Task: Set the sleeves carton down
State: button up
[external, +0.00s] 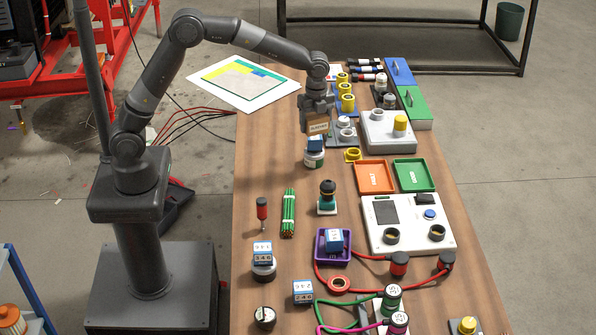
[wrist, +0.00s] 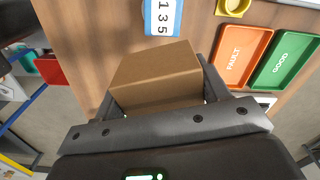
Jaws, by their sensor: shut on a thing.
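The sleeves carton (external: 318,125) is a small brown cardboard box with a dark label on its side. My gripper (external: 317,112) is shut on it and holds it above the wooden table, near the back half. In the wrist view the carton (wrist: 155,75) sits between the two fingers of my gripper (wrist: 160,95), its plain brown faces showing. Just below the carton in the external view is a blue-and-white block (external: 316,144) on a round jar (external: 314,159). Whether the carton touches that block cannot be told.
An orange FAULT tray (external: 375,177) and a green GOOD tray (external: 414,174) lie to the right. A yellow ring (external: 353,155) is close by. A black-topped device (external: 327,196) stands in front. Bare tabletop (external: 268,150) lies to the left.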

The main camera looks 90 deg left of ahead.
jog(key=w+d+m, duration=0.3)
jog(key=w+d, duration=0.1)
jog(key=d, duration=0.4)
jog(key=shift+m, duration=0.3)
notch_tip(320, 180, down, 12)
jog(key=shift+a+r, duration=0.15)
jog(key=shift+f, duration=2.2)
jog(key=shift+f, duration=0.1)
jog(key=o, duration=1)
jog(key=shift+o, duration=0.2)
